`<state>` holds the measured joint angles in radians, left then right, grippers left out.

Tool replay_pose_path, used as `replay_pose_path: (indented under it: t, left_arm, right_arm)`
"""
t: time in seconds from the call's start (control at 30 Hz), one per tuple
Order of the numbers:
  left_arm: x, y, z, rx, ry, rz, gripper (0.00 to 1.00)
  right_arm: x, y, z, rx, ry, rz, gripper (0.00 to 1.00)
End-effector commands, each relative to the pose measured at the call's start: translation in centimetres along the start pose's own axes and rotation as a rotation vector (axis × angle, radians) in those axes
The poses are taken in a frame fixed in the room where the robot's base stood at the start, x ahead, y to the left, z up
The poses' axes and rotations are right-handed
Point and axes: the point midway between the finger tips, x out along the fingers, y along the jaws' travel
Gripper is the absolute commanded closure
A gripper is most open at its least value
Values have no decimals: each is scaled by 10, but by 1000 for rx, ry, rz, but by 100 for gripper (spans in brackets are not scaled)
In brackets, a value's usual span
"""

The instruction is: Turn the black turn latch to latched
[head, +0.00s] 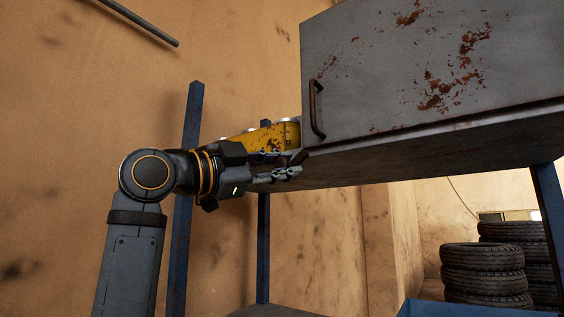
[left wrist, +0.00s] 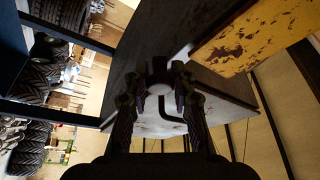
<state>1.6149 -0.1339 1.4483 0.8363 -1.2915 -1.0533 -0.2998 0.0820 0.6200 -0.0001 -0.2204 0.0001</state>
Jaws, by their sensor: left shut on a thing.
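The black turn latch (head: 299,157) shows as a small dark slanted piece at the lower left corner of the grey cabinet (head: 390,75). My left gripper (head: 290,166) reaches it from the left, with its fingers shut on it. In the left wrist view the latch (left wrist: 158,77) shows as a dark rounded piece between the fingertips of the left gripper (left wrist: 156,88). The fingers partly hide it, and I cannot tell its exact turn position. My right gripper is not in view.
The cabinet front has rust patches and a dark bar handle (head: 317,109) just right of the gripper. A worn yellow box (head: 270,137) stands behind the gripper. Blue posts (head: 186,200) hold the shelf. Stacked tires (head: 484,273) stand at the lower right.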

Motion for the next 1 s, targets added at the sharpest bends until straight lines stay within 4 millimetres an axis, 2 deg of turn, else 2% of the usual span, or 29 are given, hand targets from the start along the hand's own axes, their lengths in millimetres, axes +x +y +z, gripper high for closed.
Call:
replay_pose_path:
  t: [0.3,0.77,0.8,0.97,1.0]
  left_arm:
    - [0,0,0,84,-1,36,100]
    - [0,1,0,95,-1,42,100]
    - [0,1,0,94,-1,42,73]
    - [0,1,0,94,-1,41,52]
    - [0,1,0,94,-1,40,52]
  right_arm:
    - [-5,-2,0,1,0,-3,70]
    - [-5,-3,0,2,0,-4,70]
    - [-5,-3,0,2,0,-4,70]
    - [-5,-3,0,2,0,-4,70]
    - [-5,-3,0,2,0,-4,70]
